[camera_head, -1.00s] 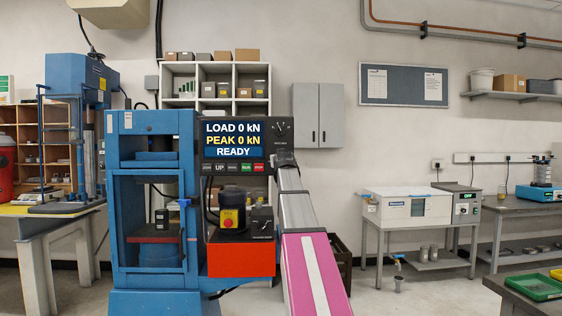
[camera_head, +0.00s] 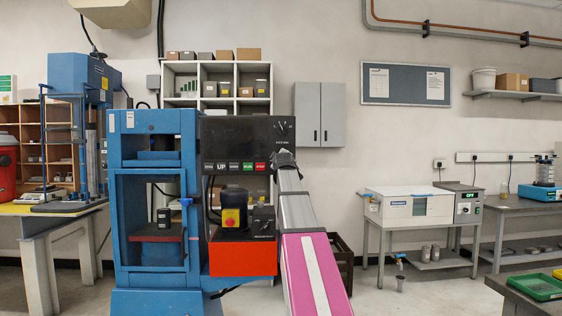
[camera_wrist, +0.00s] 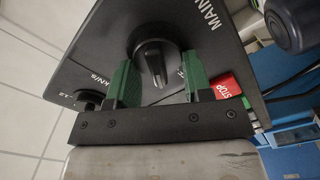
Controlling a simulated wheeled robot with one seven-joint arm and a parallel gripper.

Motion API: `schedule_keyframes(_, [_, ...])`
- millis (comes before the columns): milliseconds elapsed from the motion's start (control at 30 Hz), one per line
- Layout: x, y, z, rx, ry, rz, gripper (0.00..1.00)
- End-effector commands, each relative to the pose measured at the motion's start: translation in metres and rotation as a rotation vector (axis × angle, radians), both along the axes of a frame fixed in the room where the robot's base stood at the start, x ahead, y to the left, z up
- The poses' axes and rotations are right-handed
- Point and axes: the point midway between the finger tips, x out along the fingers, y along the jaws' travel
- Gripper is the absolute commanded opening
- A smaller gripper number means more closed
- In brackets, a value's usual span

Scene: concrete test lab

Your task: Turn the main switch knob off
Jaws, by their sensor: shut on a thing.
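The main switch knob (camera_wrist: 153,60) is a round black knob with a raised grip bar, on a dark panel (camera_wrist: 185,30) lettered "MAIN". In the wrist view, my gripper (camera_wrist: 155,80) has its green fingers on either side of the knob and is shut on it. The finger at right partly covers the markings beside the knob. In the head view, my gripper (camera_head: 284,157) is at the right edge of the black control box (camera_head: 235,132) on the blue press (camera_head: 152,250), and hides what it holds. The display on that box is dark.
A red STOP button (camera_wrist: 224,88) is close beside the right finger. A small kN/s dial (camera_wrist: 88,100) is near the left finger.

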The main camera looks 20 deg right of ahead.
Motion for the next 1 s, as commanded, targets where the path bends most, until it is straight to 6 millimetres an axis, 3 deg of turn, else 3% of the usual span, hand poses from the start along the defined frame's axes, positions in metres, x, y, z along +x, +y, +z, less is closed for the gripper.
schedule_keyframes(500, [0.0002, 0.0022, -0.005, -0.401, 0.115, 0.001, 0.22])
schedule_keyframes(1000, [0.0002, 0.0023, -0.0068, -0.537, 0.154, 0.001, 0.22])
